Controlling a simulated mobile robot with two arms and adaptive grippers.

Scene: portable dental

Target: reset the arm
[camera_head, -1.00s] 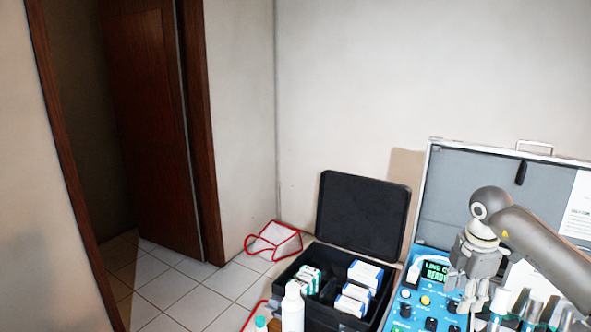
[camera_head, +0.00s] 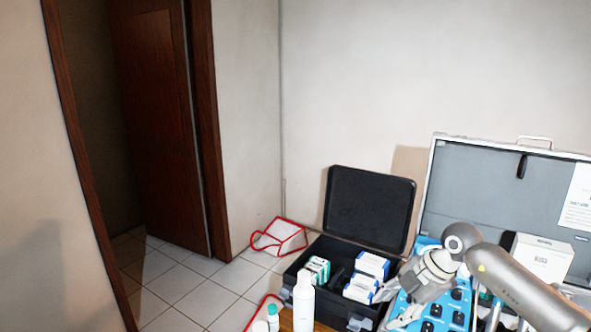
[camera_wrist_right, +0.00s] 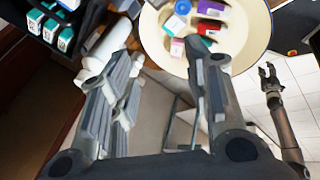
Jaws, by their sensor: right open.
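My right gripper (camera_head: 390,307) is open and empty in the head view, tilted down to the left over the left edge of the blue control panel (camera_head: 430,312). In the right wrist view its two fingers stand apart (camera_wrist_right: 166,55), with nothing between them. Beyond them is a cream round dish (camera_wrist_right: 256,40) holding several small items. My left gripper (camera_wrist_right: 269,76) shows at the right of the wrist view, its small jaws apart and empty. It is outside the head view.
An open black case (camera_head: 330,312) with several boxes stands left of the right gripper. A white bottle (camera_head: 303,302) stands in front of it. The open silver case's lid (camera_head: 470,190) rises behind my right arm. A white box (camera_head: 541,258) is close to that arm.

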